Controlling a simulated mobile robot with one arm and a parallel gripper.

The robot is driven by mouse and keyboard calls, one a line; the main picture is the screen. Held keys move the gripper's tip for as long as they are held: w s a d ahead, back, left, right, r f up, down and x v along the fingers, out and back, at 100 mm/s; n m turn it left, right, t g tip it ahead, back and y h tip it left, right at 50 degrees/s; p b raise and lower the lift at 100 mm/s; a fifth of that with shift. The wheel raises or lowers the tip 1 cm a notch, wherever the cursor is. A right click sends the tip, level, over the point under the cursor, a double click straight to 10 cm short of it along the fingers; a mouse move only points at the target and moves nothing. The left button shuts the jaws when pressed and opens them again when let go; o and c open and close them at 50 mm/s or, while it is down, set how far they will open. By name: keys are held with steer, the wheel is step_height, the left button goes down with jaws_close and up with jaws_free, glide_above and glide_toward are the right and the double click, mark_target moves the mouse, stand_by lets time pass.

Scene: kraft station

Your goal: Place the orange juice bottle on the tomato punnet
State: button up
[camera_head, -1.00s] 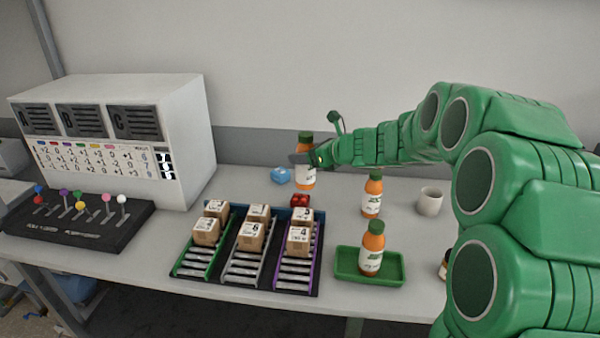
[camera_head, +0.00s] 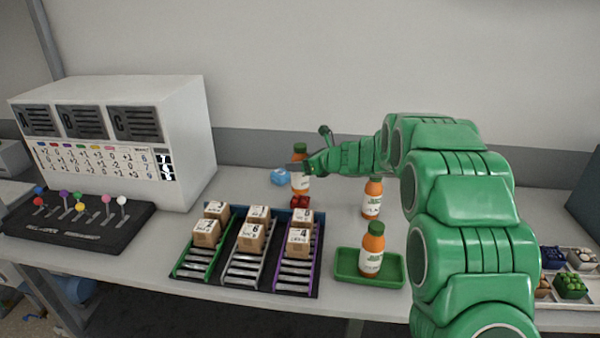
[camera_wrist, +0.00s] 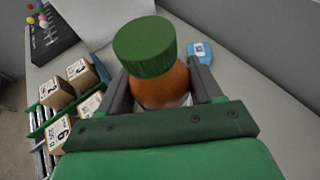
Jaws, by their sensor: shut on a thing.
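My gripper (camera_head: 303,167) is shut on an orange juice bottle (camera_head: 300,182) with a green cap and white label, held upright. In the wrist view this bottle (camera_wrist: 157,80) stands between the two dark fingers. A small red punnet (camera_head: 301,201), which looks like the tomato punnet, is on the table just below and in front of the bottle in the head view. The bottle's lower end is close to the punnet; whether they touch I cannot tell. The wrist view does not show the punnet, as the bottle and gripper block that area.
A second juice bottle (camera_head: 372,198) stands on the table to the right. A third (camera_head: 371,250) stands on a green tray (camera_head: 345,270). A rack (camera_head: 316,270) of small boxes is in front. A blue item (camera_head: 281,177) lies left of the held bottle. More punnets (camera_head: 570,284) sit at far right.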

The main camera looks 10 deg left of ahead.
steer(key=shift+w+a+f, duration=0.1)
steer(key=shift+w+f, duration=0.1)
steer(key=shift+f, duration=1.6)
steer(key=shift+f, duration=0.1)
steer(key=o, duration=1.3)
steer(key=v, duration=1.2)
